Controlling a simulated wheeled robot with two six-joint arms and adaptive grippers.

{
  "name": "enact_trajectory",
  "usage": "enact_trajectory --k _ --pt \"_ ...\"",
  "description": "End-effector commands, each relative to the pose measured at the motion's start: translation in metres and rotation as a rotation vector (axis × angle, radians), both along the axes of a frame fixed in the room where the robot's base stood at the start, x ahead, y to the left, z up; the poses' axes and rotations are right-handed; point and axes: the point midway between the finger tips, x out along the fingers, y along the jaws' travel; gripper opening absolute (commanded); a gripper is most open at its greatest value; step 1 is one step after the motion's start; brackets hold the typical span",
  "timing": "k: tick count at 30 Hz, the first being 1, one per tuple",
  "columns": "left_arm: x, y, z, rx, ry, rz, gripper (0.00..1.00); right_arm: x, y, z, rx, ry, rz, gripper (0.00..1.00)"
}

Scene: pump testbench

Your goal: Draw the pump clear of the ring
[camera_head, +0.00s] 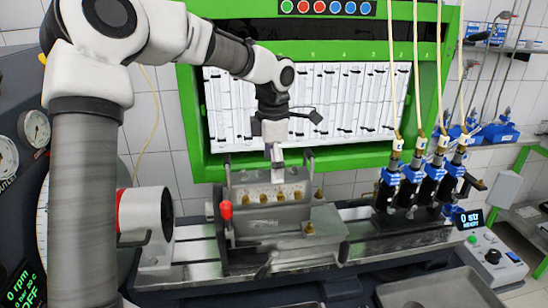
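The pump (262,228) is a grey metal block with a row of brass fittings on top. It sits on the bench's rail bed in the middle of the view, with a red knob (226,209) at its left. My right gripper is not in view.
Several blue and black injectors (425,185) with hoses stand right of the pump. A green frame (190,130) with glass tubes rises behind. A control box (492,255) and a grey tray (440,293) are at the right. Gauges (34,129) stand at the left.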

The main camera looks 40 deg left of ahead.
Motion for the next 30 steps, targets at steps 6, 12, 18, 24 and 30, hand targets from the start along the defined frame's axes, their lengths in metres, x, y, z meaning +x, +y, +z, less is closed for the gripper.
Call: enact_trajectory --k 6,12,18,24,30 --pt "-0.001 0.0 -0.038 -0.002 0.004 -0.001 1.0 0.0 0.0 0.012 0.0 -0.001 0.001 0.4" --pt "0.0 0.0 -0.053 -0.001 0.0 -0.001 1.0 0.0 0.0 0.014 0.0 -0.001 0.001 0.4" --pt "0.0 0.0 -0.054 -0.001 -0.001 -0.001 0.93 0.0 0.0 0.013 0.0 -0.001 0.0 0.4" --pt "0.0 0.0 -0.054 -0.001 0.0 -0.001 0.22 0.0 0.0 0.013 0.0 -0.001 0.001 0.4" --pt "0.0 0.0 -0.054 -0.001 0.0 -0.002 0.18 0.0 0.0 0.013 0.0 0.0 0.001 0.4"
